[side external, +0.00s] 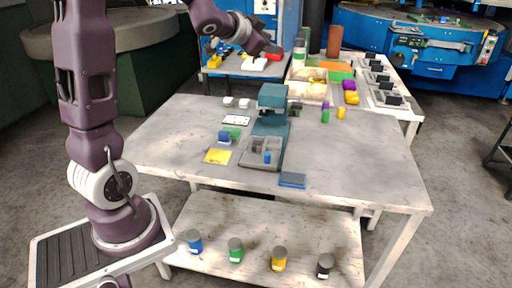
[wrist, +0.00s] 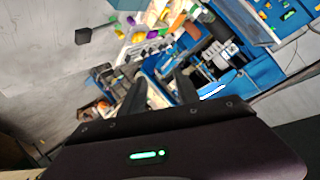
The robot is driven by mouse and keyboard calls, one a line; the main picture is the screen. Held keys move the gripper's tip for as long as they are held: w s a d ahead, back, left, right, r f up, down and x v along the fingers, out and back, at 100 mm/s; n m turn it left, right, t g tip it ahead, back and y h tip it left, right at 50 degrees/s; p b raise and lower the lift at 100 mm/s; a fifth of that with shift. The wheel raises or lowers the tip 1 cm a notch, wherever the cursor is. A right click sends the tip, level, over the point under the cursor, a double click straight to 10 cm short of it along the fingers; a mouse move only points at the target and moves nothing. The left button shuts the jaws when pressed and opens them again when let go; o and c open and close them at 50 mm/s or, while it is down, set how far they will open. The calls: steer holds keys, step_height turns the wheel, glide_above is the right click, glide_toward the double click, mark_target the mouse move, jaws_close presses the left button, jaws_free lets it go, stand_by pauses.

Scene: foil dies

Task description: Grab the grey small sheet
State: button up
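I cannot make out a grey small sheet for certain in either view. My gripper (side external: 274,49) is raised in the air, above and behind the press in the picture. In the wrist view its two dark fingers (wrist: 160,94) are apart with nothing between them.
Behind the press are orange (side external: 336,66) and green sheets, bins, and purple and yellow pieces (side external: 350,98). Several coloured jars (side external: 236,250) stand on the lower shelf. Blue machines (side external: 425,50) stand at the back. The table's right part is clear.

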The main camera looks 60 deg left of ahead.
steer(key=w+a+f+m+h, duration=0.2)
steer(key=w+a+f, duration=0.1)
steer(key=a+f, duration=0.25)
steer(key=m+g+h, duration=0.3)
steer(key=m+h, duration=0.2)
steer(key=h, duration=0.7)
glide_toward(253, 146)
steer(key=shift+w+d+f, duration=0.15)
steer(key=shift+w+f, duration=0.5)
steer(key=shift+w, duration=0.2)
steer(key=x, duration=0.6)
steer(key=shift+d+r, duration=0.1)
steer(key=shift+d, duration=0.55)
steer(key=shift+w, duration=0.1)
jaws_close()
